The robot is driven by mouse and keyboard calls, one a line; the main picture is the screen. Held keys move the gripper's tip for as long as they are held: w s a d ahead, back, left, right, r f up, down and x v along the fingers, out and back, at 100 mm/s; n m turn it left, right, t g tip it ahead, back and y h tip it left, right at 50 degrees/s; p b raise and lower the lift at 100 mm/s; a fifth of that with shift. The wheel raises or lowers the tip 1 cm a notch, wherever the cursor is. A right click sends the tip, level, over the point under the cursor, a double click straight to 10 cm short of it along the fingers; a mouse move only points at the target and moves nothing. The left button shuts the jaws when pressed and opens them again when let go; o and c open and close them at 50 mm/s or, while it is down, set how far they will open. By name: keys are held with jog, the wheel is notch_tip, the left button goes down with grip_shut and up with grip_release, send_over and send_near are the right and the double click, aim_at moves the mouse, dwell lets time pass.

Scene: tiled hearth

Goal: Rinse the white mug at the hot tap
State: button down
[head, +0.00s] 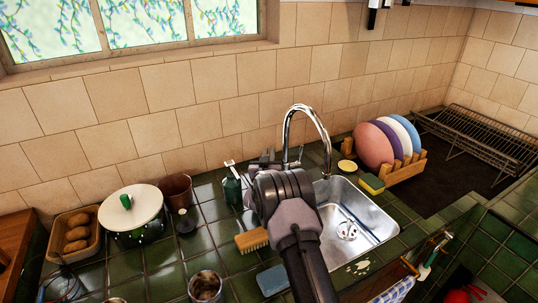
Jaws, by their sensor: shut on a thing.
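My arm rises from the bottom of the head view, and my gripper (268,158) is at its far end by the left rim of the sink. Only small grey parts of the gripper show past my wrist. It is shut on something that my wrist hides. I cannot make out a white mug anywhere in view. The chrome tap (312,110) arches up behind my gripper, with its spout over the back left of the steel sink (368,228). My wrist hides the tap's base, and no separate hot handle can be made out. No running water shows.
A plate rack (406,170), sponge (372,184) and small yellow round thing (347,166) stand behind the sink. A green bottle (232,186), brush (252,240), blue block (272,280), glass (205,287) and lidded pot (132,212) crowd the left counter.

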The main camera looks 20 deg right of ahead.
dwell(0.8)
jog(key=t+b, duration=0.1)
jog(key=b, duration=0.2)
jog(key=shift+s+r+m+b, duration=0.15)
jog(key=shift+s+m+b, duration=0.15)
jog(key=shift+s+m, duration=0.1)
jog(key=c, duration=1.5)
grip_release()
jog(key=shift+w, duration=0.1)
jog(key=p+v, duration=0.2)
jog(key=v, duration=0.5)
jog(key=shift+a, duration=0.2)
